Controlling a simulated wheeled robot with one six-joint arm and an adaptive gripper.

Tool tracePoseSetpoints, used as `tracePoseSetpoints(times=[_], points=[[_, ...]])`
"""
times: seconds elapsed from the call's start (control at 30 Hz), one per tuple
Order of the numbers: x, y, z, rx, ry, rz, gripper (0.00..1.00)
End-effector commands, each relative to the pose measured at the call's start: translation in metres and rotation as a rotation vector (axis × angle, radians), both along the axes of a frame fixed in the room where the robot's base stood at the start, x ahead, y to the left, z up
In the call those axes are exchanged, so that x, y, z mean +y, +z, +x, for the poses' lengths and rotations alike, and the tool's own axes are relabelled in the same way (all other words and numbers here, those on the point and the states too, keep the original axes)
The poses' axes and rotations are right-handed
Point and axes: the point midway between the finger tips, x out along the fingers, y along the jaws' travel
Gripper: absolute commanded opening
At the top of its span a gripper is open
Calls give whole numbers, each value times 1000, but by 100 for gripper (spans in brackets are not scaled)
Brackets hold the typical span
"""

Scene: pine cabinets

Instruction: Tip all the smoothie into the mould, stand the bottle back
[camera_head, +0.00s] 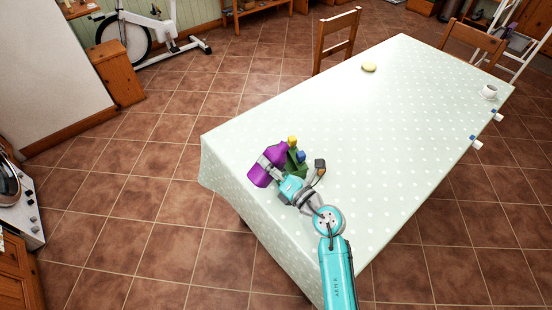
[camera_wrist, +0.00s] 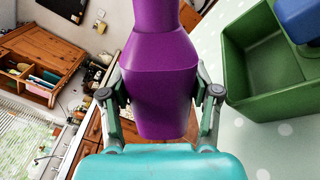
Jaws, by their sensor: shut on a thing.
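A purple bottle (camera_head: 262,177) is held near the left end of the table; in the head view its narrower end leans up and to the right. It fills the middle of the wrist view (camera_wrist: 160,85), where my gripper (camera_wrist: 160,100) has one finger on each side of its body. In the head view my gripper (camera_head: 272,160) is shut on the bottle. A green open-topped container (camera_wrist: 235,80) stands to the right of the bottle; it also shows in the head view (camera_head: 293,168). I cannot make out the mould for certain, nor any smoothie.
Blue (camera_head: 301,156) and yellow (camera_head: 292,140) pieces show at the green container. A pale yellow round thing (camera_head: 369,67) and a white cup (camera_head: 490,92) stand far off on the table (camera_head: 340,125). The middle of the table is clear. A chair (camera_head: 336,40) stands behind.

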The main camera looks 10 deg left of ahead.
Motion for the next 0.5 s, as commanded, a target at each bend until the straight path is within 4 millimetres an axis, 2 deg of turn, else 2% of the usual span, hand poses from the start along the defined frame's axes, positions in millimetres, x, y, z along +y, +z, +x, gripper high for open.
tracePoseSetpoints(times=[0.2, 0.5], points=[[5, -15, -7, 226, 0, 176, 0], [5, -21, -6, 513, 0, 400, 0]])
